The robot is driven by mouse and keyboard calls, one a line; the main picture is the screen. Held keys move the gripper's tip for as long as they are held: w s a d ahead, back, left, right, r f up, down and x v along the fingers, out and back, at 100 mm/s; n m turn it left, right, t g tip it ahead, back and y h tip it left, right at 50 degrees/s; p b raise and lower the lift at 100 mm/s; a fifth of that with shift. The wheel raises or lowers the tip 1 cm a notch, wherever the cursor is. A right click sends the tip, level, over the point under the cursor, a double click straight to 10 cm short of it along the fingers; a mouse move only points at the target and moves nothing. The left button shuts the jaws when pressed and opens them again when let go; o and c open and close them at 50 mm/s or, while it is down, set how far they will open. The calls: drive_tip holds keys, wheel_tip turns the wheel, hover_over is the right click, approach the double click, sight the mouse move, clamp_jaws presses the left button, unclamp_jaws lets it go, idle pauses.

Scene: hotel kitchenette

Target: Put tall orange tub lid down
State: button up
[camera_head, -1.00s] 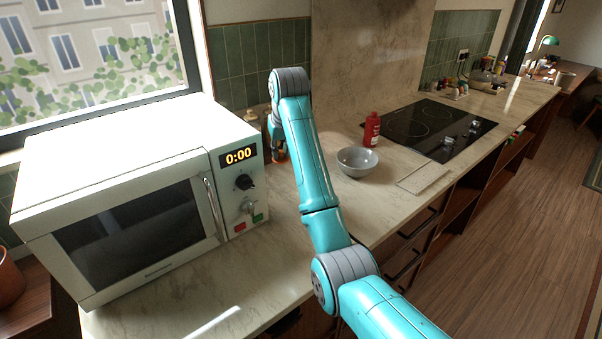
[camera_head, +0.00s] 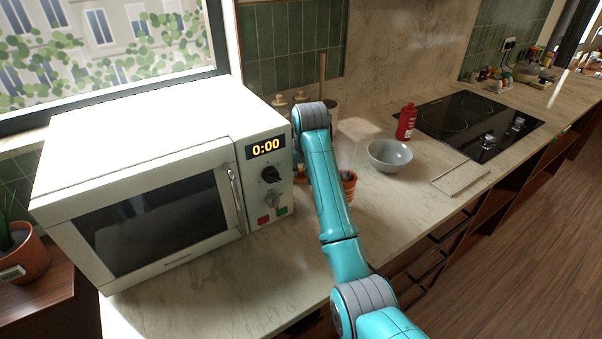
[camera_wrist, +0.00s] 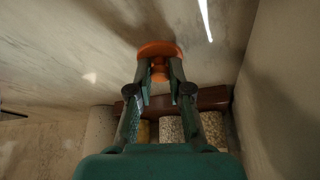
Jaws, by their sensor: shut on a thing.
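In the wrist view the orange lid (camera_wrist: 160,49), round with a small knob, is between the fingertips of my gripper (camera_wrist: 160,72). The gripper is shut on the knob. Pale marble surface lies behind the lid; I cannot tell whether they touch. In the head view my arm hides most of the gripper, and a small orange patch (camera_head: 300,176) shows between the microwave and my arm. An orange tub-like container (camera_head: 348,183) stands on the counter just right of my arm, partly hidden by it.
A white microwave (camera_head: 160,170) fills the left of the counter (camera_head: 215,275). A grey bowl (camera_head: 390,156), red bottle (camera_head: 406,122) and black hob (camera_head: 470,122) are to the right. Several jars (camera_wrist: 170,130) show low in the wrist view. The front counter strip is clear.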

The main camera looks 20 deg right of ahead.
drive_tip(key=shift+f, duration=0.7)
drive_tip(key=o, duration=0.8)
drive_tip(key=shift+f, duration=0.15)
drive_tip(key=shift+c, duration=0.2)
